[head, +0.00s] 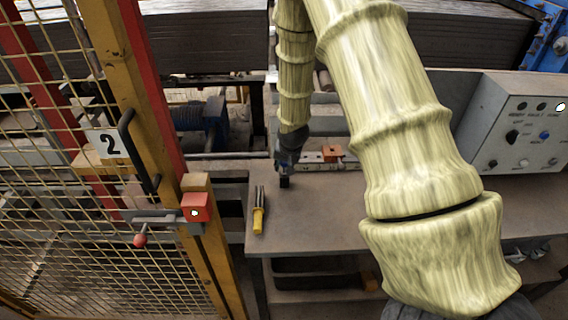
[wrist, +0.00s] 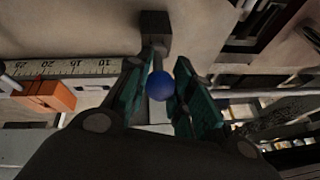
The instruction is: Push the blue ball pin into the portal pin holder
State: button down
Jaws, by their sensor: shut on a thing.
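The blue ball pin (wrist: 160,85) shows in the wrist view as a round blue ball between the fingers. My gripper (wrist: 165,64) is shut on it. The pin's shaft is hard to make out past the ball. A dark square block (wrist: 155,24), which looks like the portal pin holder, lies just beyond the fingertips. I cannot tell whether the pin touches or enters it. In the head view my gripper (head: 286,164) points down, right above the small dark holder (head: 284,182) on the grey table (head: 330,210). The ball is hidden there.
A yellow-handled tool (head: 259,212) lies left of the holder. An orange block (head: 332,153) sits on a rail behind, and shows beside a ruler in the wrist view (wrist: 50,96). A control box (head: 520,130) stands at the right. A mesh fence (head: 90,190) borders the left.

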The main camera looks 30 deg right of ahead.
jog(key=shift+f, duration=0.2)
jog(key=c, duration=1.2)
grip_release()
jog(key=shift+o, duration=0.2)
jog(key=shift+r, duration=0.1)
jog(key=v, duration=1.1)
jog(key=shift+s+r, duration=0.15)
jog(key=shift+r, duration=0.25)
